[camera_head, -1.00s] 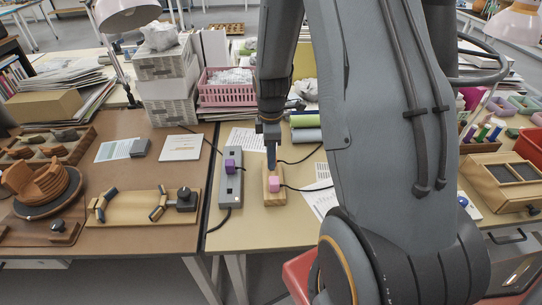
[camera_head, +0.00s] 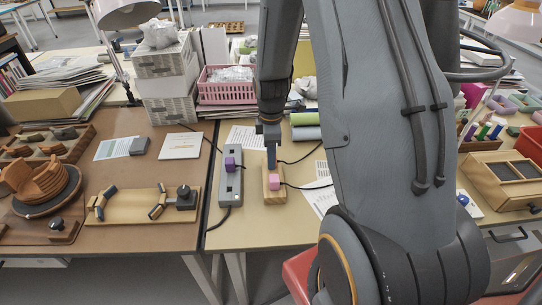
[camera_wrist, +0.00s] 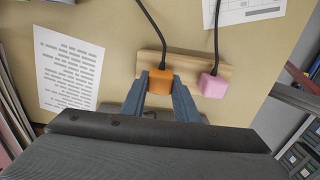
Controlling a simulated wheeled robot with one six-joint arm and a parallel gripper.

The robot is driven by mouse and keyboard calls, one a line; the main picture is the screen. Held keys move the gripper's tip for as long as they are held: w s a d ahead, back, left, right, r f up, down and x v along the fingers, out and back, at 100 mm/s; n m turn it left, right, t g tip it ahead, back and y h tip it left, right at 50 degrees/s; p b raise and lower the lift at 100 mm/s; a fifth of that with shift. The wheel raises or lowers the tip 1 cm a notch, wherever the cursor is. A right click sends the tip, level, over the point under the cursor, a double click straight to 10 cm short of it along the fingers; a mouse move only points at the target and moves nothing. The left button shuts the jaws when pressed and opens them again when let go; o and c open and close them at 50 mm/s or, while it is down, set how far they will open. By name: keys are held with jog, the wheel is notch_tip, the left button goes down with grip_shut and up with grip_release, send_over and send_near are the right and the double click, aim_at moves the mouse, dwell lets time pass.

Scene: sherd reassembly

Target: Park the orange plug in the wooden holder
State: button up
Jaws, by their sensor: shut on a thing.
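My gripper (camera_wrist: 160,92) is shut on an orange plug (camera_wrist: 160,79), with a finger on each side of it in the wrist view. The plug sits at the left part of the wooden holder (camera_wrist: 189,64); I cannot tell whether it is seated or just above. A black cord runs up from it. In the head view my gripper (camera_head: 271,160) points down at the far end of the holder (camera_head: 272,200), and the orange plug is hidden there. A pink plug (camera_head: 275,182) stands in the holder nearer the front; it also shows in the wrist view (camera_wrist: 212,86).
A grey power strip (camera_head: 230,200) with a purple plug (camera_head: 231,165) lies just left of the holder. Printed sheets (camera_wrist: 68,68) lie beside and behind. Black cords cross the table. A pink basket (camera_head: 227,91) stands at the back.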

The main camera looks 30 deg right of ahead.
jog(key=shift+f, duration=0.4)
dwell(0.3)
jog(key=o, duration=1.5)
jog(key=shift+r, duration=0.15)
jog(key=shift+r+p, duration=3)
jog(key=shift+r, duration=0.9)
jog(key=shift+a, duration=0.1)
jog(key=s+a+r+m+b, duration=0.1)
jog(key=s+a+r+m, duration=0.4)
jog(key=s+m, duration=0.1)
jog(key=s+a+r+m+t+b, duration=0.1)
jog(key=s+a+r+m, duration=0.4)
jog(key=s+m, duration=0.2)
jog(key=shift+s+b, duration=0.3)
jog(key=shift+s, duration=0.25)
